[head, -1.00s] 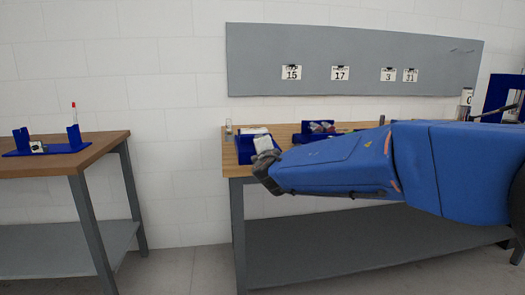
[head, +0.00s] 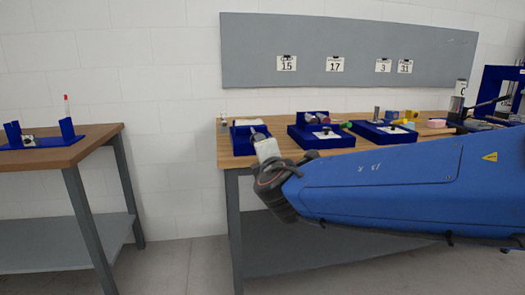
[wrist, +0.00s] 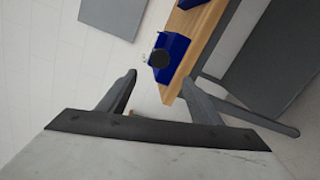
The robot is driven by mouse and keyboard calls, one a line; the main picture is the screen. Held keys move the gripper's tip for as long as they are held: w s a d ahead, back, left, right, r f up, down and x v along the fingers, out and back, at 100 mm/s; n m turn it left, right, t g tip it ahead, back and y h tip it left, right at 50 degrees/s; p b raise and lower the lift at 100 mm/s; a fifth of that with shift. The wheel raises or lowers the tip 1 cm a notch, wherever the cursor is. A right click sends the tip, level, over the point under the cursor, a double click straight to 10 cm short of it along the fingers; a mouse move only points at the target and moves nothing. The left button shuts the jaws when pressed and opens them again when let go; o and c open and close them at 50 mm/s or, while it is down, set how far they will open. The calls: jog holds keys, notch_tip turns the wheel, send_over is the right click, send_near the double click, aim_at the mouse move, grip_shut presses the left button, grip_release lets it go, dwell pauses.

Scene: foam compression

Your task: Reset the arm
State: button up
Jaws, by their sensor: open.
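My blue arm (head: 390,190) reaches across the head view from the right, in front of the right-hand workbench. Its wrist end is near the bench's left front corner. In the wrist view my gripper (wrist: 158,82) is open, with its two grey fingers spread and nothing between them. Beyond the fingers, the wrist view shows a blue tray (wrist: 168,58) with a dark round item on it at the end of the wooden bench top. In the head view the fingertips are too small to make out.
The wooden workbench (head: 226,160) holds several blue trays, among them a left one (head: 240,143) and a middle one (head: 310,140). A grey board (head: 340,85) with number cards hangs behind. A second table (head: 85,148) with a blue holder (head: 68,130) stands left. The floor between is clear.

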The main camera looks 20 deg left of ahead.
jog(key=shift+s+d+r, duration=0.1)
jog(key=shift+s+d, duration=0.1)
jog(key=shift+s, duration=0.1)
jog(key=w+d+f+m+h, duration=0.2)
jog(key=d+m+h, duration=0.35)
jog(key=d, duration=1.05)
jog(key=w+d+f+m+h, duration=0.2)
jog(key=d+m+h, duration=0.3)
jog(key=d, duration=1)
jog(key=s+d+f+m+g+h, duration=0.1)
jog(key=s+d+f+m+g, duration=0.2)
jog(key=d, duration=0.5)
jog(key=s+d+f+m+g, duration=0.2)
jog(key=s+d+f+m, duration=0.15)
jog(key=d, duration=0.45)
jog(key=s+d+f+m+g+y, duration=0.1)
jog(key=s+f+m, duration=0.4)
jog(key=s, duration=0.6)
jog(key=s+d+f+m+g+y, duration=0.2)
jog(key=s+d+f+m, duration=0.3)
jog(key=s, duration=0.6)
jog(key=shift+f+g, duration=0.9)
jog(key=shift+f, duration=0.25)
